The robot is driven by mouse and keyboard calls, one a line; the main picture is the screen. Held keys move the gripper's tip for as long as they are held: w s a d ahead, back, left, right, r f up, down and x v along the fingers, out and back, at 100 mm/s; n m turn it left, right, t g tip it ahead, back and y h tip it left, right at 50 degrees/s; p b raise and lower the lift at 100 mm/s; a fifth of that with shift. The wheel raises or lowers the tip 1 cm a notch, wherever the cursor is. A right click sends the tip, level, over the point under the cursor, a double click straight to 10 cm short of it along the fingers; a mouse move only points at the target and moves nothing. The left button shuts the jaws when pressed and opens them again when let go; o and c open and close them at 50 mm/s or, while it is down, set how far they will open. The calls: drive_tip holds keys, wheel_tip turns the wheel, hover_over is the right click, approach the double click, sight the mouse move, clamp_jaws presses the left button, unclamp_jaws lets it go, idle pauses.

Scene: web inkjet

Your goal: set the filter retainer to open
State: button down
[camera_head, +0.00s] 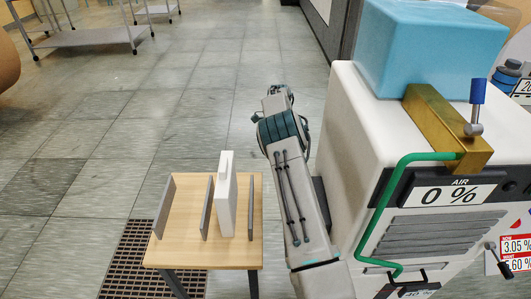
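No part is labelled as the filter retainer, so I cannot tell which one it is. The white machine (345,125) at the right carries a brass block (437,115) and a grey lever with a blue knob (478,92), which stands upright. A bent green bar (380,215) runs down its front beside a louvred grey panel (440,236). A black latch-like part (408,286) sits low on the front, partly cut off. My gripper (278,91) is at the far end of my arm, left of the machine and apart from it. Its fingers are too small to read.
A small wooden table (185,254) at lower left holds a white flat cartridge (226,205) upright between grey dividers. A light-blue block (430,40) tops the machine. A sign reads AIR 0 % (458,192). Metal carts (95,37) stand at back left. The tiled floor between is clear.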

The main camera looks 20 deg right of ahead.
drive_tip(key=shift+w+r, duration=0.1)
drive_tip(key=shift+w, duration=0.05)
idle(0.3)
drive_tip(key=c, duration=1.3)
unclamp_jaws()
drive_tip(key=shift+o, duration=0.2)
